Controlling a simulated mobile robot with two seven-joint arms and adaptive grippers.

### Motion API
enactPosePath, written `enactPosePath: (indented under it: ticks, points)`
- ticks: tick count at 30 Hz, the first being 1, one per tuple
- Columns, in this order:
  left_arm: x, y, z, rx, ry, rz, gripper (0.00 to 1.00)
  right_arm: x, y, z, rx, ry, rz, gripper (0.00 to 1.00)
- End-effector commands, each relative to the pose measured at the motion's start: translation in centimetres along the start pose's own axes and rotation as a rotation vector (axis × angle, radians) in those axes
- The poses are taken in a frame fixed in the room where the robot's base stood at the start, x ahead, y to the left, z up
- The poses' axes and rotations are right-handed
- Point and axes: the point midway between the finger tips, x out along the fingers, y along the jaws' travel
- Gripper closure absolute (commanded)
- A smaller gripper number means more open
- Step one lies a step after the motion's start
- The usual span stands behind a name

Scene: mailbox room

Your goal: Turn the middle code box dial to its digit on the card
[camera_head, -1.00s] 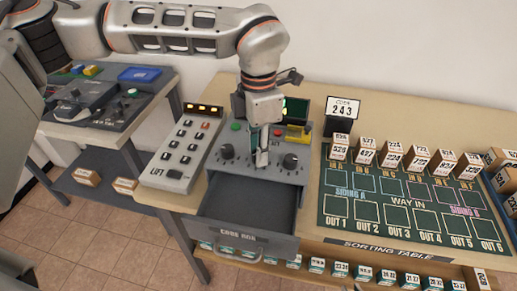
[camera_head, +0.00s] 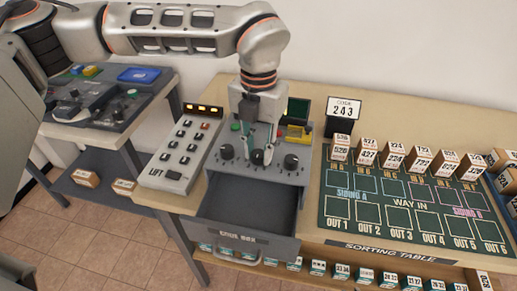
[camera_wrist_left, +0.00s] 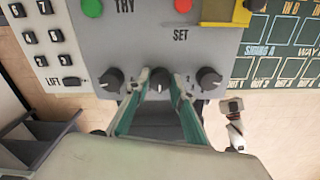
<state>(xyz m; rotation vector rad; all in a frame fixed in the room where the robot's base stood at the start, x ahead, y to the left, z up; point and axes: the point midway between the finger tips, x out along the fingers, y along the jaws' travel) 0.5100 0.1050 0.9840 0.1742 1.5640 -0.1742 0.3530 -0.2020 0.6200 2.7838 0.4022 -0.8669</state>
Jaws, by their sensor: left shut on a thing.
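The code box (camera_head: 225,172) stands on the table, with a left dial (camera_head: 227,151), a middle dial (camera_head: 257,157) and a right dial (camera_head: 290,161) on its face. My left gripper (camera_head: 262,154) points down at the middle dial. In the left wrist view its two green-edged fingers (camera_wrist_left: 160,82) are shut on the middle dial's knob (camera_wrist_left: 158,77), one on each side. The outer dials (camera_wrist_left: 111,79) and (camera_wrist_left: 208,79) are untouched. The card (camera_head: 343,108) behind the box reads CODE 243. The middle dial's setting cannot be read.
The code box's drawer (camera_head: 243,238) is open toward the front and looks empty. A button panel marked LIFT (camera_head: 176,170) stands close at left. A yellow block (camera_head: 296,133) and dark screen are behind the dials. The sorting table mat (camera_head: 408,215) with boxes is at right.

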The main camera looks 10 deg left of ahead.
Motion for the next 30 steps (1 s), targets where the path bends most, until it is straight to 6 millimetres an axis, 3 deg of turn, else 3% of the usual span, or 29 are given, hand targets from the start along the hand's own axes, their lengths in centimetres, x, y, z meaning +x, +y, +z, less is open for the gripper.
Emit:
enactPosePath:
  ticks: [19,20,21,22,30]
  points:
    - [-0.06,0.01,0.03,-0.052,-0.001,0.000,0.99,0.03,-0.03,0.19,0.000,-0.003,0.000,0.82]
    - [-0.05,0.01,0.03,-0.052,-0.001,0.000,0.75,0.03,-0.03,0.20,0.000,-0.003,0.000,0.82]
    - [-0.05,0.01,0.04,-0.052,-0.001,0.000,0.64,0.03,-0.03,0.20,0.000,-0.003,0.000,0.82]
    - [-0.05,0.01,0.04,-0.052,-0.001,0.000,0.60,0.03,-0.03,0.20,0.000,-0.003,0.000,0.82]
    - [-0.03,0.01,0.02,-0.051,-0.001,0.000,0.60,0.03,-0.01,0.24,0.000,-0.004,0.000,0.82]
